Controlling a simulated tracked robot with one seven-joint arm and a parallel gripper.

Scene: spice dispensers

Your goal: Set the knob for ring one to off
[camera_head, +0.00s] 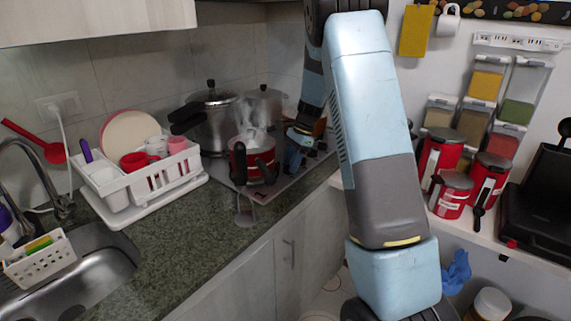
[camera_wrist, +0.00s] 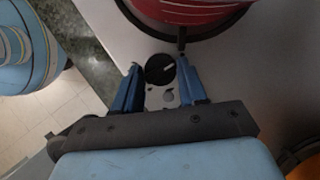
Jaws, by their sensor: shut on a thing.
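In the wrist view, a round black knob (camera_wrist: 155,76) with a light mark sits at the front edge of the grey cooktop (camera_wrist: 108,20). My gripper (camera_wrist: 158,70) has its blue fingers shut on the knob, one on each side. The light mark runs towards the right finger. In the head view, my gripper (camera_head: 293,158) is low over the cooktop beside the red pot, and the knob is hidden there. I cannot tell which ring this knob serves.
A steaming red pot (camera_head: 262,172) stands just beyond the knob, and its red side (camera_wrist: 180,10) shows in the wrist view. A silver pressure cooker (camera_head: 216,128) stands behind. A white dish rack (camera_head: 152,187) is left on the granite counter (camera_head: 190,240).

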